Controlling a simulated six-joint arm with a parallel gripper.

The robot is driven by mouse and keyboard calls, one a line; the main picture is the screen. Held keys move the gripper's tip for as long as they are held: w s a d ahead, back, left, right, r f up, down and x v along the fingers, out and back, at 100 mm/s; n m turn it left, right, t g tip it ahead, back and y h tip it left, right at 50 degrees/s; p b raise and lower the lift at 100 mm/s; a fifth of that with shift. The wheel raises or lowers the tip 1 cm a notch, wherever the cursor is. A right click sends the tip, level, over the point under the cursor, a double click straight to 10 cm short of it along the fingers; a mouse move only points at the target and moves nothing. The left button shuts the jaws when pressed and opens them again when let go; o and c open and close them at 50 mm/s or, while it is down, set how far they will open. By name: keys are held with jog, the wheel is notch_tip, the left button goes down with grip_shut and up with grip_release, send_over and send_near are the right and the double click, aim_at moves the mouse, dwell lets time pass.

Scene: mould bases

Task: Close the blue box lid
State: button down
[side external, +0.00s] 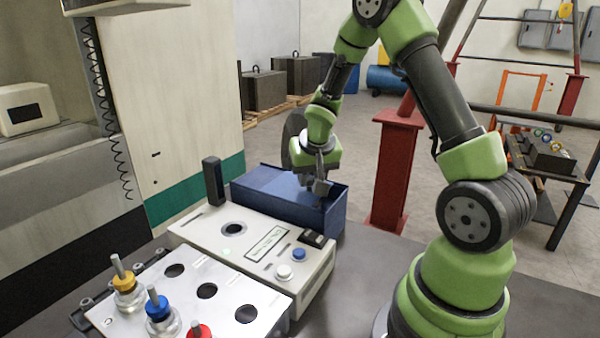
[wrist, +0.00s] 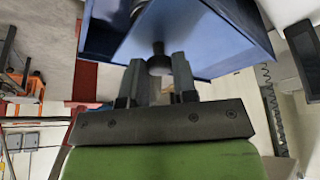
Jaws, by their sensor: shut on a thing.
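The blue box (side external: 270,210) stands on the table behind a white control panel. Its lid (wrist: 190,40) is a blue surface with a dark round knob (wrist: 158,64), seen close up in the wrist view. My gripper (side external: 321,190) is over the right part of the box, pointing down. In the wrist view, the fingers of my gripper (wrist: 158,72) are on either side of the knob and shut on it. My wrist and fingers hide part of the box top in the side view. I cannot tell exactly how far the lid covers the box.
The white control panel (side external: 215,250) with buttons lies directly in front of the box. A dark upright block (side external: 213,181) stands at its left end. A plate with holes and coloured-knob parts (side external: 160,312) is at the front left. A red post (side external: 393,170) rises beyond the table.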

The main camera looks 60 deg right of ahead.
jog(key=c, duration=0.9)
grip_release()
jog(key=shift+r, duration=0.1)
jog(key=v, duration=1)
